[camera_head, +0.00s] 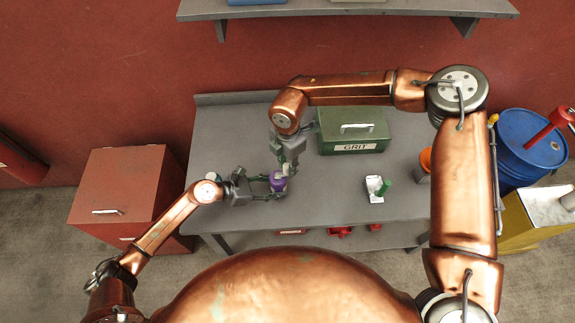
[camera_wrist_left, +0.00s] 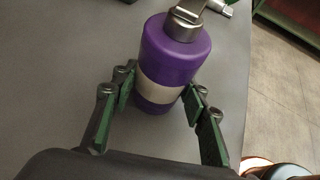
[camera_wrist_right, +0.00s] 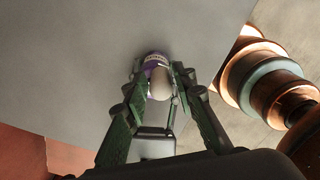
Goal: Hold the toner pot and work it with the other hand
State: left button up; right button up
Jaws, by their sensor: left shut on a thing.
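The toner pot (camera_head: 278,184) is purple with a pale band and stands near the front left of the grey bench. In the left wrist view the pot (camera_wrist_left: 178,60) has a metal cap and spout on top. My left gripper (camera_head: 266,188) is shut on its body from the side; its fingers (camera_wrist_left: 158,98) flank the pale band. My right gripper (camera_head: 281,166) points down above the pot. In the right wrist view its fingers (camera_wrist_right: 161,75) stand apart on either side of the pot's top (camera_wrist_right: 156,60). Whether they touch it is unclear.
A green box marked GRIT (camera_head: 340,133) stands at the back of the bench (camera_head: 325,195). A white tray (camera_head: 374,196) with a green item and an orange cup (camera_head: 425,160) are to the right. A red cabinet (camera_head: 125,185) stands left, a blue drum (camera_head: 530,150) right.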

grip_shut()
jog(key=shift+w+n, duration=0.1)
jog(key=shift+n, duration=0.2)
jog(key=n, duration=0.3)
jog(key=w+n, duration=0.1)
jog(key=shift+a, duration=0.25)
jog(key=a+n, duration=0.3)
jog(key=n, duration=1.2)
jog(key=s+a+n, duration=0.1)
jog(key=a+n, duration=0.2)
jog(key=n, duration=1.3)
jog(key=shift+s, duration=0.2)
